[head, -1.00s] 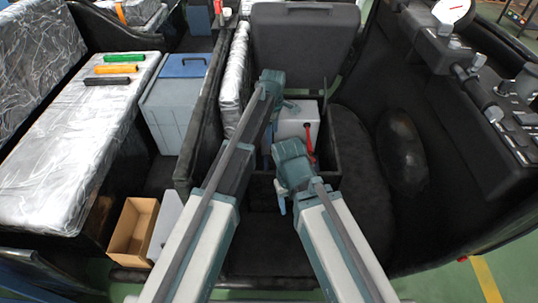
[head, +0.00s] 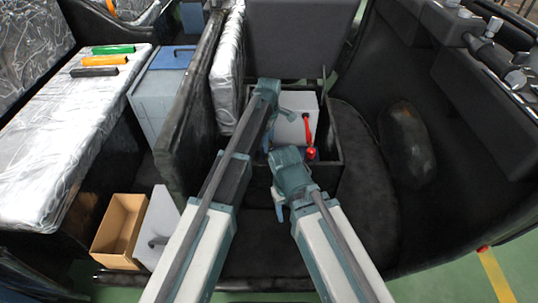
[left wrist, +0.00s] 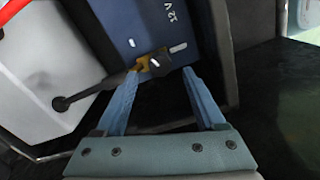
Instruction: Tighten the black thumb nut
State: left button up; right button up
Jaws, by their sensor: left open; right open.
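In the left wrist view a blue battery (left wrist: 118,28) marked 12 V carries a brass clamp (left wrist: 143,64) with a small dark piece at its top edge. I cannot tell for sure whether that piece is the black thumb nut. A black lead (left wrist: 100,92) runs from the clamp to a dark round end over a pale grey case. My left gripper (left wrist: 161,73) is open, its fingertips close to the clamp with nothing clearly between them. In the head view my left gripper (head: 270,135) is over the dark box. My right gripper (head: 281,204) is open below it.
A red lead (head: 307,128) with a red ball end lies over the pale case (head: 293,124) inside the dark box (head: 334,160). A brown open box (head: 120,228) stands lower left. Green, orange and black bars lie on the silver seat (head: 75,140).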

pick_arm(q)
jog(key=shift+f+b, duration=1.45)
jog(key=shift+f, duration=0.55)
jog(key=shift+r, duration=0.1)
grip_shut()
